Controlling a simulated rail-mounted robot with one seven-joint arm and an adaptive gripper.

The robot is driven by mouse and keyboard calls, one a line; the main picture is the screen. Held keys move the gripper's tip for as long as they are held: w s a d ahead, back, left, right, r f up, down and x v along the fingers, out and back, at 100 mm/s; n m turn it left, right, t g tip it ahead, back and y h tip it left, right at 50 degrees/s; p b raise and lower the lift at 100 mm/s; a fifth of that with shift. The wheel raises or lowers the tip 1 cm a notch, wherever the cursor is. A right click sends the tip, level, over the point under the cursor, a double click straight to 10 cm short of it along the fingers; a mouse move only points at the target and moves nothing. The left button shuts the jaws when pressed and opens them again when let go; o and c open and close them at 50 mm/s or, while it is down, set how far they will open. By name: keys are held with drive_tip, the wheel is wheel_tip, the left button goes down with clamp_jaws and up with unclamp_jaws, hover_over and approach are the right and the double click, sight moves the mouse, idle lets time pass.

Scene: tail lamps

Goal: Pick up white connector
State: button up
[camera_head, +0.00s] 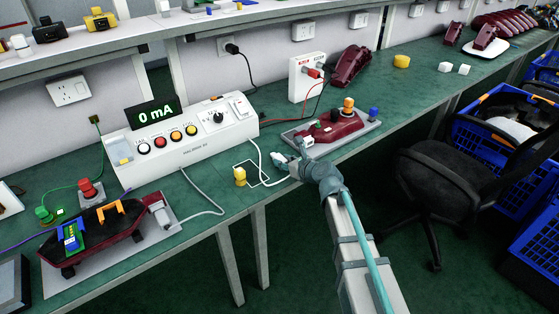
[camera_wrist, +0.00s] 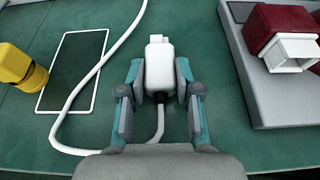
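The white connector (camera_wrist: 159,70) lies on the green table in the wrist view, with its narrow plug end pointing up in the picture. My gripper (camera_wrist: 159,75) is open, with one finger on each side of the connector and what look like narrow gaps between. A white cable (camera_wrist: 98,68) curves on the table to the left of the connector. In the head view the connector (camera_head: 279,158) shows small and white, just left of my gripper (camera_head: 291,163).
A yellow part (camera_wrist: 22,67) stands at the left beside a white-outlined rectangle (camera_wrist: 73,70). A grey base (camera_wrist: 262,92) with a red lamp and white socket (camera_wrist: 291,53) is at the right. The white tester (camera_head: 180,140) reads 0 mA. A chair (camera_head: 455,175) stands beside the table.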

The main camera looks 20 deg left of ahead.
clamp_jaws()
drive_tip(key=shift+r, duration=0.8)
drive_tip(key=s+d+r+p, duration=0.2)
drive_tip(key=s+d+r, duration=0.5)
drive_tip(key=s+r, duration=0.4)
drive_tip(key=shift+s+r, duration=0.2)
drive_tip(key=shift+s, duration=0.4)
